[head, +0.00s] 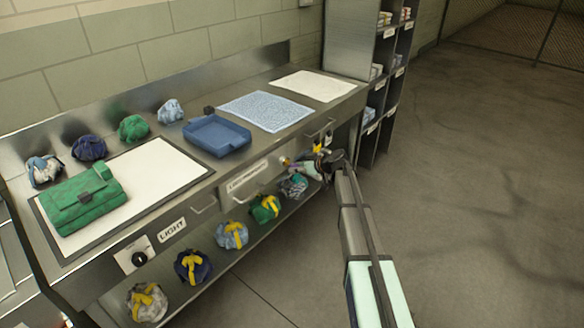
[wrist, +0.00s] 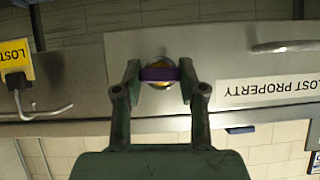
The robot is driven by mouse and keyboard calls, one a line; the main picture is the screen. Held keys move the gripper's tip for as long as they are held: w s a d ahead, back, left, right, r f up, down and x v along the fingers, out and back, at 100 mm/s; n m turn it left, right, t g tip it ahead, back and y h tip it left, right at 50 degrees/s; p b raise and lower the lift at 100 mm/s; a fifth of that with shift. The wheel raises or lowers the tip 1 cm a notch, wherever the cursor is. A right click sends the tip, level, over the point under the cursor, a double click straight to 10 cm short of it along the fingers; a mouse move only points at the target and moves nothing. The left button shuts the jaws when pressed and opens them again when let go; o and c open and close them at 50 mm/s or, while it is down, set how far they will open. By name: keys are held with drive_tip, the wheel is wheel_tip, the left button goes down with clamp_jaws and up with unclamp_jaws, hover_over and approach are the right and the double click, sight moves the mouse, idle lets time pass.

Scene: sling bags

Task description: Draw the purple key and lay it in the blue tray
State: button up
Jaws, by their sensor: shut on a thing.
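My gripper (wrist: 158,76) is shut on the purple key (wrist: 158,74), whose purple band lies across between the fingertips. The key is right in front of a round brass-and-steel lock (wrist: 159,60) on the steel drawer front. I cannot tell how deep the key sits in the lock. In the head view my gripper (head: 290,163) is at the drawer front below the counter's edge, and the key is too small to make out. The blue tray (head: 220,150) lies on the counter, up and left of my gripper, and looks empty.
A green bag (head: 80,203) lies on the white light panel (head: 150,180). A blue patterned mat (head: 265,110) and a white mat (head: 313,86) lie right of the tray. Bundled bags sit along the counter's back and on the shelf below. A drawer handle (wrist: 285,46) is beside the lock.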

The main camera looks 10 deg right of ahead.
drive_tip(key=shift+s+d+b, duration=1.25)
drive_tip(key=shift+s+d, duration=0.5)
drive_tip(key=shift+s, duration=0.15)
drive_tip(key=shift+s+d+b, duration=1.15)
drive_tip(key=shift+s+d, duration=0.2)
drive_tip(key=shift+s, duration=0.1)
